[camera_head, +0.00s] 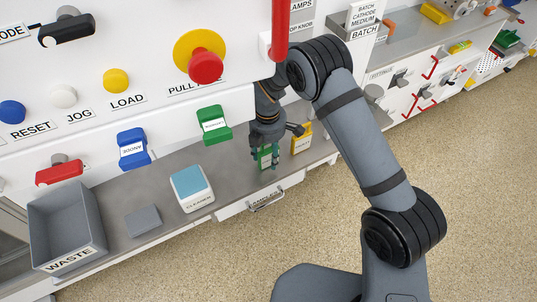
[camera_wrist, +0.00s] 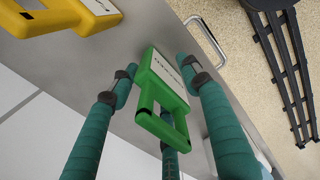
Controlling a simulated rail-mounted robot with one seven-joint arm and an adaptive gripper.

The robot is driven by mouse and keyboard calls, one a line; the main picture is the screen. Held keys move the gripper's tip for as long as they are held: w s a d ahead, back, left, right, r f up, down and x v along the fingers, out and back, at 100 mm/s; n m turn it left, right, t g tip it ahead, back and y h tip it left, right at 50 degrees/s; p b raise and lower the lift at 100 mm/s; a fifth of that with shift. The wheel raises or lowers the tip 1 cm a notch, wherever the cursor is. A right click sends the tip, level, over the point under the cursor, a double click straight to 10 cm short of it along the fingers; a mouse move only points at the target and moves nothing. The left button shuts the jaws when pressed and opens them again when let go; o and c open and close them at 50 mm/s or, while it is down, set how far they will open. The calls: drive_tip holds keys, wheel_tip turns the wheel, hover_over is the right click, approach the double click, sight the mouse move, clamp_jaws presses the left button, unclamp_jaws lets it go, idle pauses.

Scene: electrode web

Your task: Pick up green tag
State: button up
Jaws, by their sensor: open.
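A green tag (camera_wrist: 168,84) with a white label and an open loop handle lies on the grey shelf in the wrist view. My gripper (camera_wrist: 157,76) has green-sleeved fingers on the left and right of the tag, with a third finger partly seen below, behind the handle. The fingers are open around it; contact cannot be made out. In the head view my gripper (camera_head: 267,160) points down at the shelf and partly hides this green tag (camera_head: 264,153). A second green tag (camera_head: 213,124) hangs on the white panel.
A yellow tag (camera_head: 301,138) lies just right of my gripper. A blue tag (camera_head: 133,149) hangs on the panel. A white box with a blue top (camera_head: 192,188), a grey block (camera_head: 143,221) and a grey waste bin (camera_head: 68,222) stand left. A drawer handle (camera_head: 266,201) protrudes in front.

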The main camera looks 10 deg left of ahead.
drive_tip(key=shift+c, duration=0.9)
clamp_jaws()
